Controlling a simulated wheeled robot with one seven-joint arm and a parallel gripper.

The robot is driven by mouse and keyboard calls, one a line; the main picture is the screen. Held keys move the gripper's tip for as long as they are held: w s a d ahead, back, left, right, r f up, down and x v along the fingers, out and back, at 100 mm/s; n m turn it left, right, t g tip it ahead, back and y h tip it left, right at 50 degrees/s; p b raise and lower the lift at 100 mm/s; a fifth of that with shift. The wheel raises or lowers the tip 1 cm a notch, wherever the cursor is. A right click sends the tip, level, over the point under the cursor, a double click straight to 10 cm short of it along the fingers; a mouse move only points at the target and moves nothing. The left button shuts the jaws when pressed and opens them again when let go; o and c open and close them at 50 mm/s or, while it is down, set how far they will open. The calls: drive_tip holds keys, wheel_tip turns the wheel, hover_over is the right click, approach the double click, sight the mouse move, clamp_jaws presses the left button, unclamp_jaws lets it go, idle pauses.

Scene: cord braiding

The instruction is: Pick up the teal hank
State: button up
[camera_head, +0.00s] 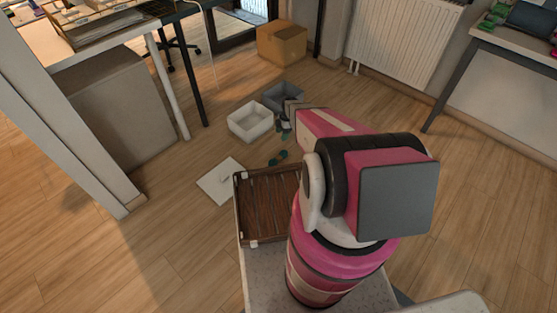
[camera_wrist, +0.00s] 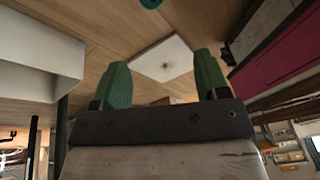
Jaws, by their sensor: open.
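The teal hank (camera_head: 278,158) lies on the wooden floor between the white bin and my tray, small and dark teal with a lighter band. In the wrist view, a teal piece (camera_wrist: 150,3) is cut off by the top edge. My gripper (camera_head: 285,128) is near the bins, beyond the hank in the head view, and partly hidden by my arm. In the wrist view its two green fingers (camera_wrist: 163,75) stand wide apart with nothing between them, so it is open and empty.
A white bin (camera_head: 240,131) and a grey bin (camera_head: 270,104) stand close by my gripper. A cardboard box (camera_head: 281,44) is farther back. The floor at left is clear.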

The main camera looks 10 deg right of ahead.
drive_tip(key=w+f+n+y, duration=0.1)
drive_tip(key=w+f+n, duration=0.3)
drive_tip(key=f, duration=0.6)
drive_tip(key=n, duration=0.1)
hover_over(278, 157)
drive_tip(key=w+d, duration=0.1)
drive_tip(key=shift+g, duration=0.3)
wheel_tip(278, 157, down, 5)
drive_tip(key=shift+w+f, duration=0.1)
drive_tip(key=shift+f, duration=0.05)
drive_tip(key=shift+d+x, duration=0.15)
drive_tip(key=shift+x, duration=0.7)
drive_tip(key=shift+d+x, duration=0.15)
drive_tip(key=shift+x, duration=0.7)
drive_tip(key=shift+d+x, duration=0.2)
drive_tip(key=shift+x, duration=0.7)
drive_tip(key=shift+f, duration=0.1)
drive_tip(key=c, duration=1)
